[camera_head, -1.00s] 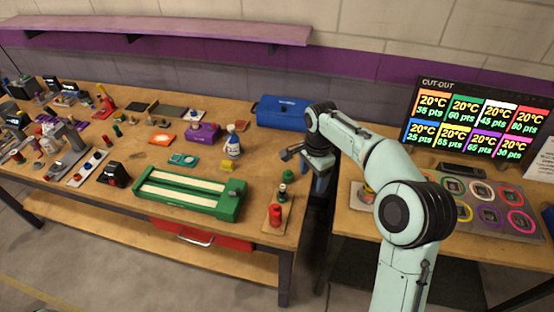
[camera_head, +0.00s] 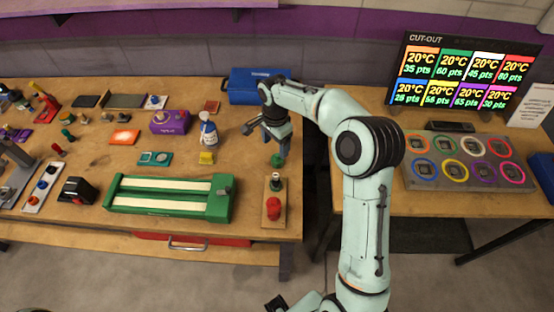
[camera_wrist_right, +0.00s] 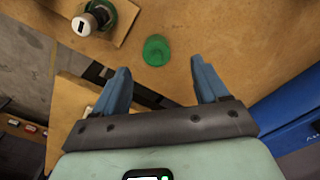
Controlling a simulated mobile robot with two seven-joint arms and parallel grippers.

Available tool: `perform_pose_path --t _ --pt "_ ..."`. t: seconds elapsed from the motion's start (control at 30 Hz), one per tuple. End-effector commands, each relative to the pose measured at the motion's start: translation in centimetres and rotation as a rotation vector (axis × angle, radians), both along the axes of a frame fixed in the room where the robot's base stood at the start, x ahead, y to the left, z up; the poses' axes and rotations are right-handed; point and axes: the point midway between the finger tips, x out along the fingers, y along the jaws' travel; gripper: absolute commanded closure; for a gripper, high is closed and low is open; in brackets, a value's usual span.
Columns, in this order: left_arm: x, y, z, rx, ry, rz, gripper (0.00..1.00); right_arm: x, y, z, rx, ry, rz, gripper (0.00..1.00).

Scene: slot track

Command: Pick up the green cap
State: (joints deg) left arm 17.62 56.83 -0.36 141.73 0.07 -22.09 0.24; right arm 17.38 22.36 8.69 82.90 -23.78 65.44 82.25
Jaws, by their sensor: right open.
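The green cap (camera_head: 277,160) lies on the wooden workbench near its right edge, just behind a small board. It also shows in the right wrist view (camera_wrist_right: 156,50) as a round green piece on bare wood. My right gripper (camera_head: 282,150) hangs over the bench right by the cap. In the wrist view its two blue fingers (camera_wrist_right: 160,66) are spread apart with nothing between them. The cap is apart from both fingers, just beyond the tips and roughly centred between them. My left gripper is not in view.
A blue toolbox (camera_head: 243,88) is behind. A green slotted track (camera_head: 160,207) lies left. A gap separates the second table (camera_head: 360,190) at right.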

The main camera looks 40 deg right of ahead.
Motion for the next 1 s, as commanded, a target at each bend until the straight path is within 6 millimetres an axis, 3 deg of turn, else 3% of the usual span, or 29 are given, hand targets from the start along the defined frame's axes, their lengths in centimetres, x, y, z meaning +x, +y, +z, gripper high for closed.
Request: perform_pose_path --t 0.17,0.5,0.77,0.83,0.93,0.97,1.0 --pt "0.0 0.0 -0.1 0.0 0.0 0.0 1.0 -0.1 -0.1 -1.2 0.001 0.001 -0.002 0.27" --pt "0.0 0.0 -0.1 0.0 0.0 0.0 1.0 -0.7 -0.3 -5.6 0.0 0.001 -0.001 0.27" --pt "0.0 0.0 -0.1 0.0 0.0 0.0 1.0 -0.7 -0.3 -5.8 0.0 -0.002 -0.001 0.27" --pt "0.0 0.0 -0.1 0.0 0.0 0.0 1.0 -0.7 -0.3 -5.8 -0.001 -0.002 -0.001 0.43" --pt "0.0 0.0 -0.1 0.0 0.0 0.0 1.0 -0.7 -0.3 -5.8 -0.001 -0.002 -0.001 0.75" --pt "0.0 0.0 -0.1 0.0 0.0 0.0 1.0 -0.7 -0.3 -5.8 -0.001 -0.002 -0.001 0.82" --pt "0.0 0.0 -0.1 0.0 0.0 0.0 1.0 -0.7 -0.3 -5.8 -0.001 -0.002 -0.001 0.83"
